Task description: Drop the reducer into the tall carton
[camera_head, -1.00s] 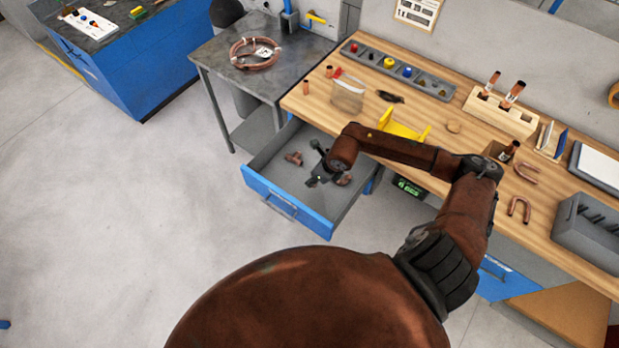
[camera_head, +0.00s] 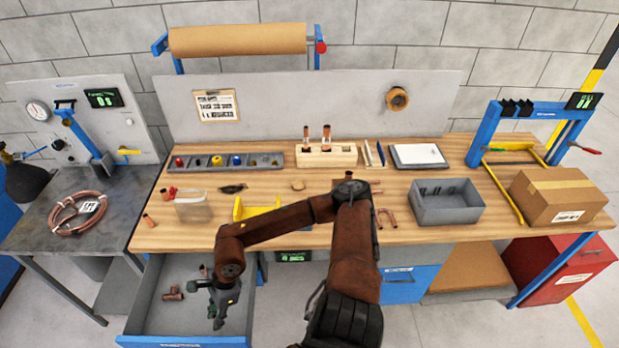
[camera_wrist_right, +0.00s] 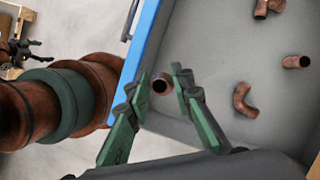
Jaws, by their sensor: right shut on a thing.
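My right gripper (camera_head: 216,318) is over the open drawer, near its front edge. In the right wrist view its green fingers (camera_wrist_right: 168,84) are closed on a small copper fitting, seen end-on as a ring (camera_wrist_right: 161,85); it looks like the reducer. The fitting is hidden in the head view. A dark gripper-like shape, apparently my left gripper (camera_wrist_right: 22,49), shows at the left edge of the wrist view, too small to judge.
The grey drawer (camera_head: 152,318) holds several loose copper fittings, including an elbow (camera_wrist_right: 242,100).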

